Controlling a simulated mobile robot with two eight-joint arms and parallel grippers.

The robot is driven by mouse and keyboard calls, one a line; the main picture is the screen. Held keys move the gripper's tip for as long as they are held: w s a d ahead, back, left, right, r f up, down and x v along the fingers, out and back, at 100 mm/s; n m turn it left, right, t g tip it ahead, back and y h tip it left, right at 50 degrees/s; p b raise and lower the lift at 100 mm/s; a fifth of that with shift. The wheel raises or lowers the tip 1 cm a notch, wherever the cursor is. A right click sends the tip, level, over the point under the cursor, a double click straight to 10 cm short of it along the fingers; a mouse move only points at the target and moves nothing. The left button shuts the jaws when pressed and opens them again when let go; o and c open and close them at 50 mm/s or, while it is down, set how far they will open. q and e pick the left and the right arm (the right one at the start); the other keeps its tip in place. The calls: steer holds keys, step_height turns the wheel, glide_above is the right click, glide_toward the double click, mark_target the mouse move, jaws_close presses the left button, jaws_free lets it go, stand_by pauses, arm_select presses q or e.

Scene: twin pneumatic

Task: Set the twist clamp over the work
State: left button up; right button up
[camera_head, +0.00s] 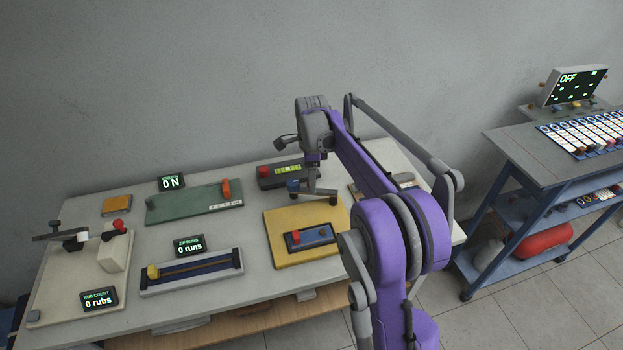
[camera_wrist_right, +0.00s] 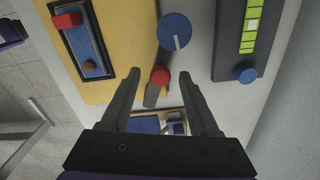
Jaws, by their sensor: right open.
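The twist clamp has a round blue top with a white line, seen in the head view (camera_head: 293,185) and the right wrist view (camera_wrist_right: 175,31). Its grey arm ends in a red ball (camera_wrist_right: 160,76) and lies along the yellow plate's back edge, not over the blue block. The work appears to be the blue block (camera_head: 310,238) with red and orange knobs, on the yellow plate (camera_head: 280,222); it also shows in the wrist view (camera_wrist_right: 84,42). My right gripper (camera_wrist_right: 160,73) is open, its fingers either side of the red ball. My left gripper is out of view.
A dark box with a green bar display (camera_head: 280,174) stands just behind the clamp. A green board (camera_head: 190,203), a slide rail (camera_head: 190,272) and a rub rig (camera_head: 113,250) occupy the table's left. A blue cart (camera_head: 560,170) stands at right.

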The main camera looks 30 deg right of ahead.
jaws_close()
stand_by(1.4)
